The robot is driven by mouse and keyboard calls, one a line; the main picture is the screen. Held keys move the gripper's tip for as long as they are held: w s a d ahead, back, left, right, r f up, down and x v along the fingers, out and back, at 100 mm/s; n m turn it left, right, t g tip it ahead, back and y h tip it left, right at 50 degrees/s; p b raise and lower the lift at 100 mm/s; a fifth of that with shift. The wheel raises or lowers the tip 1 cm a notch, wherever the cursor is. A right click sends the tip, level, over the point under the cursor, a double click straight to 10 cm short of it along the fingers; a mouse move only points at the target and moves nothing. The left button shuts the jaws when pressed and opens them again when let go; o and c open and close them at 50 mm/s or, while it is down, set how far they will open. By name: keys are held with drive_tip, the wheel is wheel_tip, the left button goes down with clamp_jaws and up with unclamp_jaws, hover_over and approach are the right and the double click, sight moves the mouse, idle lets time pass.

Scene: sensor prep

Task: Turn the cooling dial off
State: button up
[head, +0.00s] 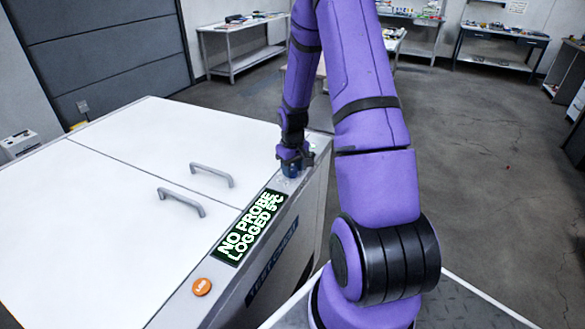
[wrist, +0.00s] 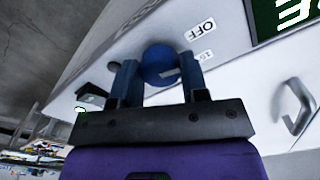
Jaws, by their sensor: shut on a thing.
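The cooling dial is a blue round knob (wrist: 160,64) on the white chest's top edge, seen in the wrist view between my two fingers. My gripper (wrist: 162,72) is shut on it, one finger on each side. A light mark shows on the knob's face, turned toward the lower right. An "OFF" label (wrist: 201,30) and a smaller label (wrist: 205,55), perhaps "15", lie right of the knob. In the head view my gripper (head: 293,165) is at the chest's far right corner, over the dial (head: 291,171), which is mostly hidden.
The white chest (head: 120,160) has two grey lid handles (head: 182,202). A display (head: 248,228) reads "NO PROBE LOGGED 5°C". An orange "LOG" button (head: 202,287) is nearer on the same edge. Workbenches (head: 243,48) stand at the back. The floor (head: 480,160) to the right is clear.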

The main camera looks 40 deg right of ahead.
sight(293, 169)
drive_tip(key=shift+n, duration=1.1)
drive_tip(key=o, duration=0.9)
drive_tip(key=shift+o, duration=0.2)
drive_tip(key=shift+r, duration=0.15)
wheel_tip(293, 169, up, 10)
drive_tip(key=shift+r, duration=0.25)
